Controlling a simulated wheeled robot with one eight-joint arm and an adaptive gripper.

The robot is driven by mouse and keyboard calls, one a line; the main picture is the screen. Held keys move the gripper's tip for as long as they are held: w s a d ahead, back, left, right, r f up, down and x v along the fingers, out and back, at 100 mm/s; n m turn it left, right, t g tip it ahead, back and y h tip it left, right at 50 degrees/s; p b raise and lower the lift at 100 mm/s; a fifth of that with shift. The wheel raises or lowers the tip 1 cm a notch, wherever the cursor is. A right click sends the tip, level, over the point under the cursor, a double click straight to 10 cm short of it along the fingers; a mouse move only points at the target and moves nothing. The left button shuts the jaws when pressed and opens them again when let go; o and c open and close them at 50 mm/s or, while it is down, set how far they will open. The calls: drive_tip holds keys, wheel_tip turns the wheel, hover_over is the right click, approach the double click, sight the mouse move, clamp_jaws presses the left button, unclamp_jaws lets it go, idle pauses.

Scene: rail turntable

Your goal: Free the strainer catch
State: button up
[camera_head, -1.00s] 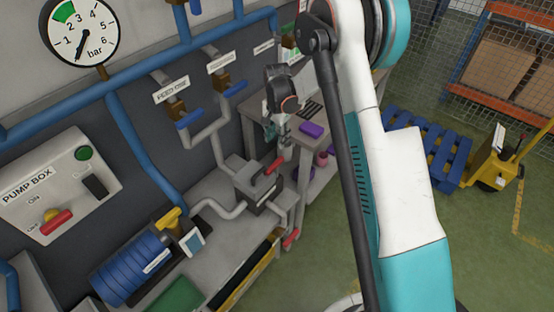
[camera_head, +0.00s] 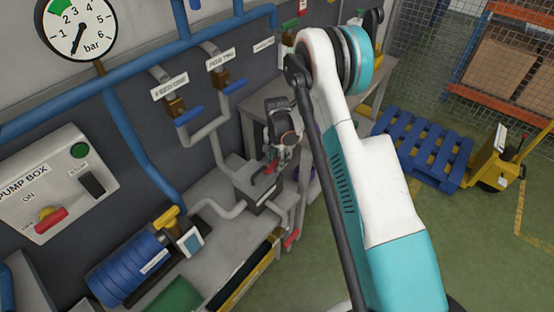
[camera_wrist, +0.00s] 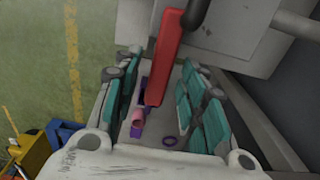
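The strainer (camera_head: 265,200) is a grey box on the pipe run at the bench's right end. Its catch is a red handle (camera_wrist: 166,55), large in the upper middle of the wrist view. In the head view my gripper (camera_head: 279,165) is right over the strainer and partly hides the handle. In the wrist view my gripper (camera_wrist: 160,82) is open. Its teal finger pads stand left and right of the red handle, with a gap visible on each side. I cannot tell how deep the handle lies between the fingers.
Grey pipes (camera_head: 223,210) and blue-handled valves (camera_head: 189,116) are left of the gripper. A side table (camera_head: 255,93) stands behind it. Purple items (camera_wrist: 146,92) lie below in the wrist view. Green floor is open to the right, before a blue pallet (camera_head: 425,150).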

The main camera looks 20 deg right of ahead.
clamp_jaws()
